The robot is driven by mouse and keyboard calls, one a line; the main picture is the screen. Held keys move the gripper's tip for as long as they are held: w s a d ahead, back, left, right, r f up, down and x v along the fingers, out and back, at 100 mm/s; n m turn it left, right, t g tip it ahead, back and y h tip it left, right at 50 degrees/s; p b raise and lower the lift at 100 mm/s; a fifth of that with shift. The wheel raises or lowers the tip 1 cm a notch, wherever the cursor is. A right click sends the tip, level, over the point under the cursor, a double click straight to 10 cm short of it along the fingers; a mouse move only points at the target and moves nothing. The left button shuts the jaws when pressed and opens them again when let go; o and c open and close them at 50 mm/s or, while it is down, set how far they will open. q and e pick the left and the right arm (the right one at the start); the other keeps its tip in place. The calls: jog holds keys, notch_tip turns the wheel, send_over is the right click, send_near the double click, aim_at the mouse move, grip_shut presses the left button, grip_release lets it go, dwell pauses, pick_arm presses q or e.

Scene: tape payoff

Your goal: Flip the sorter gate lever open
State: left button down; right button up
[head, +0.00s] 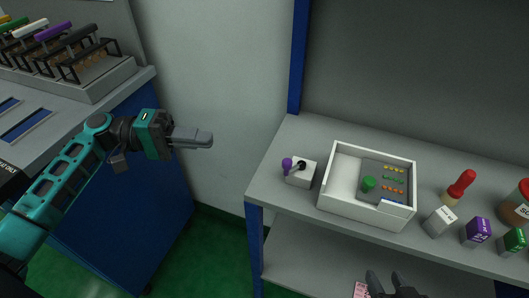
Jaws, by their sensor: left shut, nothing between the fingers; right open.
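A small white box with a lever (293,167) stands on the grey shelf near its left end. The lever has a dark pivot and a purple knob (287,163) that points to the left. I take it as the sorter gate lever; no label on it can be read. My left gripper (208,139) is shut and empty, in the air to the left of the lever and clearly apart from it. My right gripper (387,282) shows at the bottom edge, open, in front of the shelf; only its dark fingers are in view.
A white tray (342,207) with a grey panel and a green knob stands right of the lever. Farther right are a red-handled tool (461,186), small white, purple and green blocks and a jar. A blue post (299,58) rises behind. A rack bench (110,76) stands at left.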

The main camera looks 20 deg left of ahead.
pick_arm(q)
jog(key=x, duration=0.4)
jog(key=s+x, duration=0.1)
jog(key=x, duration=0.3)
jog(key=s+x, duration=0.1)
jog(key=x, duration=0.3)
jog(key=shift+d+p, duration=0.25)
jog(key=shift+p, duration=0.1)
jog(key=shift+s+d+f, duration=0.15)
jog(key=shift+s+d, duration=0.1)
jog(key=shift+d, duration=0.3)
jog(key=shift+d, duration=0.1)
